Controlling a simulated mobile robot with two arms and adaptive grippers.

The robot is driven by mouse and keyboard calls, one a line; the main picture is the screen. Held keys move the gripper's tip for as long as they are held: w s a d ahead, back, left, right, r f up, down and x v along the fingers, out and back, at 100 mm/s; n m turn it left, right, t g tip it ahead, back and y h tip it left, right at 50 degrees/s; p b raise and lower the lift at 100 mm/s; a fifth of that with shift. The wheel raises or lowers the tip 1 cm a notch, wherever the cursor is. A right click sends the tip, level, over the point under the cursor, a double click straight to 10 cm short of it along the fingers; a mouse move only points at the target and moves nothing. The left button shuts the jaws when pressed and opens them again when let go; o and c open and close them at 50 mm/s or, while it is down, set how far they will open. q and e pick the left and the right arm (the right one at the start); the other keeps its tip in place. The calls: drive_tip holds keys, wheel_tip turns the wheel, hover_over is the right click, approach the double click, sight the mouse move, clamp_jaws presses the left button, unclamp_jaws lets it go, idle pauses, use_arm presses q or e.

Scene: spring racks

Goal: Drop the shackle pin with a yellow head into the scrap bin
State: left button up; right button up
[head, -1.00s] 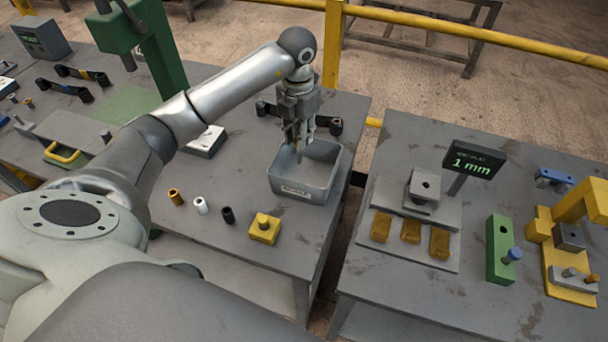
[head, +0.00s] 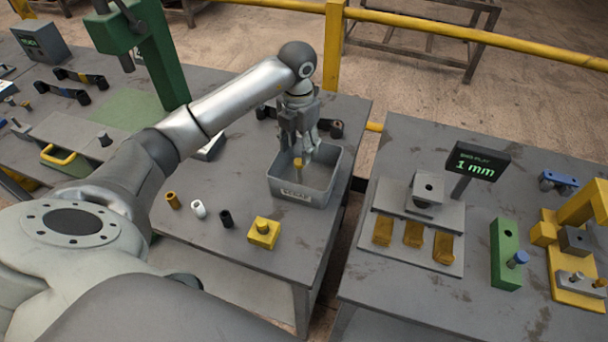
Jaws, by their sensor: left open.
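The scrap bin (head: 335,180) is a grey open box with a label on its front, at the right part of the left table. My left gripper (head: 301,146) is over the bin, pointing down, with its fingers apart. The shackle pin with a yellow head (head: 298,165) shows upright just below the fingertips, within the outline of the bin. I cannot tell whether it touches the bin floor. My right gripper is not in view.
A yellow block (head: 264,233) and a row of bushings, brown, white (head: 199,209) and black (head: 226,219), stand in front of the bin. Dark spring links lie behind it. A gap separates this table from the right table (head: 400,290) with a display.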

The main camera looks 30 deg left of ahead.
use_arm(q)
drive_tip(key=shift+r, duration=0.35)
wheel_tip(320, 180, up, 11)
drive_tip(key=shift+r, duration=0.15)
idle(0.5)
